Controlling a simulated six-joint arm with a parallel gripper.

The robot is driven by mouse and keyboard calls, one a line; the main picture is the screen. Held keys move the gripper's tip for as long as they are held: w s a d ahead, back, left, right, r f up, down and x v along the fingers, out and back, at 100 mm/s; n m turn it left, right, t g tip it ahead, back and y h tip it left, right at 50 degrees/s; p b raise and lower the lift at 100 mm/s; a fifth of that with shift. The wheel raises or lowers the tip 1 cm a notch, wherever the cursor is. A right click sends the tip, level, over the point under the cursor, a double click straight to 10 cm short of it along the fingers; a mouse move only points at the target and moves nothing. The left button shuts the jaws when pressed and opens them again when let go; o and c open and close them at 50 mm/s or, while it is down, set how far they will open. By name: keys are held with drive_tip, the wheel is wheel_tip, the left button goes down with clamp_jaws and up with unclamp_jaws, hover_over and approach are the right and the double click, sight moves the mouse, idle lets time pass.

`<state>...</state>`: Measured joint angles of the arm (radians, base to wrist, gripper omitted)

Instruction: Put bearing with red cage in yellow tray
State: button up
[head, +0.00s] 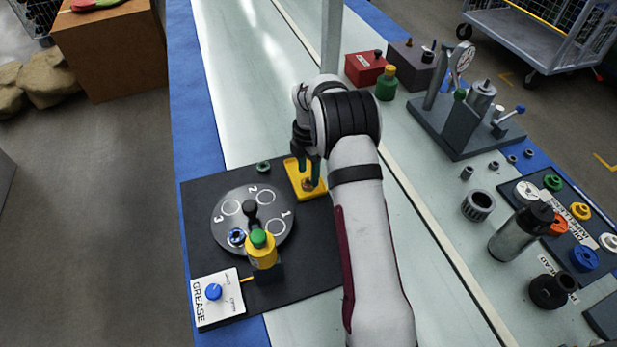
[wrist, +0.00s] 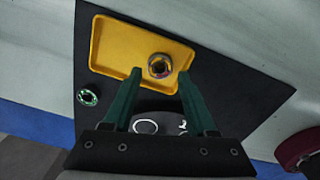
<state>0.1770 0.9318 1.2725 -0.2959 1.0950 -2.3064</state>
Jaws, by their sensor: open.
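The yellow tray (head: 294,172) lies on the black board beside the turntable. It also shows in the wrist view (wrist: 112,50). A small metal bearing with a reddish cage (wrist: 160,66) lies in the tray, toward its right end in the wrist view. It is partly hidden in the head view (head: 307,184). My gripper (head: 308,174) is over the tray, pointing down. In the wrist view its two green fingers (wrist: 159,75) are open, apart from each other, with the bearing showing between their tips. I cannot tell the exact height of the fingertips above the tray.
A bearing with a green cage (head: 263,167) lies on the board near the tray. The grey turntable (head: 270,238) has numbered circles and holds a blue-caged bearing (head: 237,238). A yellow grease bottle with green cap (head: 261,250) stands at its front edge.

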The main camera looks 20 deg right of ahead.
sight(308, 182)
wheel_tip(308, 182, up, 9)
drive_tip(key=s+a+r+m, duration=0.5)
drive_tip(key=s+r+m, duration=0.2)
drive_tip(key=s+r, duration=0.15)
drive_tip(key=s+a+m+y, duration=0.1)
drive_tip(key=s+a+m, duration=0.2)
drive_tip(key=s+m, duration=0.6)
drive_tip(key=s+a+m, duration=0.4)
drive_tip(key=s+m, duration=0.6)
drive_tip(key=s, duration=0.9)
drive_tip(key=shift+a+f+m+y, duration=0.15)
drive_tip(key=shift+f+m+y, duration=0.15)
drive_tip(key=shift+y, duration=0.1)
drive_tip(key=shift+s, duration=0.1)
